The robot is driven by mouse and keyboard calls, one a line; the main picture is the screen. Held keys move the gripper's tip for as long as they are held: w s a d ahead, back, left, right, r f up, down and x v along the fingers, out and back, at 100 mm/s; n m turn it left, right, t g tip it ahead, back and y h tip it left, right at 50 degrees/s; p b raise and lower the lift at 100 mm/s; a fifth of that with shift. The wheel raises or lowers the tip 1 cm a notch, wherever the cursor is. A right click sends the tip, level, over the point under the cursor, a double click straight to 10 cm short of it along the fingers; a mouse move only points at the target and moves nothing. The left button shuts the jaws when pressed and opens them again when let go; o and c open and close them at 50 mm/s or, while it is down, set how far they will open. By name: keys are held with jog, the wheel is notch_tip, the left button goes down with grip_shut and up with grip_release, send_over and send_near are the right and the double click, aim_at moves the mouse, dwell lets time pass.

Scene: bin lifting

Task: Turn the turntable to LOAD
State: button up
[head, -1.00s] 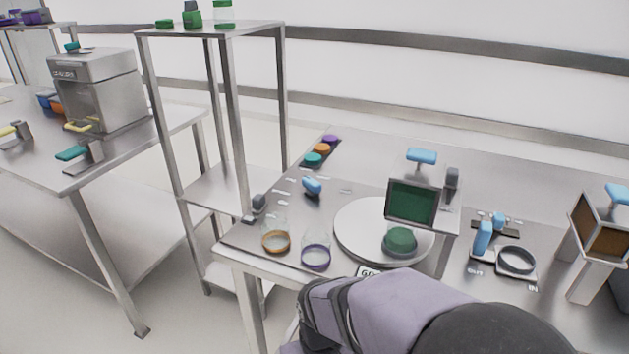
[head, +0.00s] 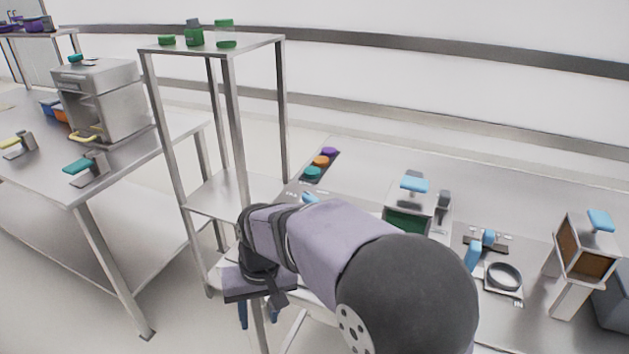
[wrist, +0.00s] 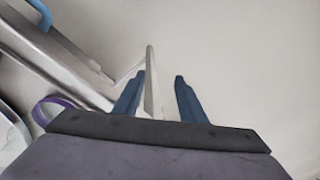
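The turntable is hidden behind my arm in the head view. A curved pale rim (wrist: 10,140) at the left edge of the wrist view may be part of it, but I cannot tell. No LOAD mark can be read. My gripper (wrist: 159,76) is open, its two blue fingers apart with nothing between them. In the head view my gripper hangs over the front left edge of the table (head: 458,240), with pale floor below it in the wrist view.
A purple ring (wrist: 50,108) lies close to my gripper's left in the wrist view. The green-windowed box (head: 408,220) stands behind my arm. A shelf rack (head: 215,45) stands to the left. A black ring holder (head: 503,277) is at the right.

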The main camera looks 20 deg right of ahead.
jog(key=w+a+r+t+y+p, duration=0.1)
jog(key=w+a+r+p, duration=0.1)
jog(key=w+r+p, duration=0.35)
jog(key=w+a+r+p, duration=0.3)
jog(key=w+r, duration=0.5)
jog(key=r, duration=0.1)
jog(key=w+d+n+t+p, duration=0.15)
jog(key=w+d+p, duration=0.25)
jog(key=d, duration=1)
jog(key=w+d+n+t+p, duration=0.1)
jog(key=w+d+n+p, duration=0.25)
jog(key=d, duration=1.05)
jog(key=shift+p+x, duration=1.4)
jog(key=shift+x, duration=2.8)
jog(key=shift+w+d, duration=0.1)
jog(key=shift+d, duration=0.05)
grip_shut()
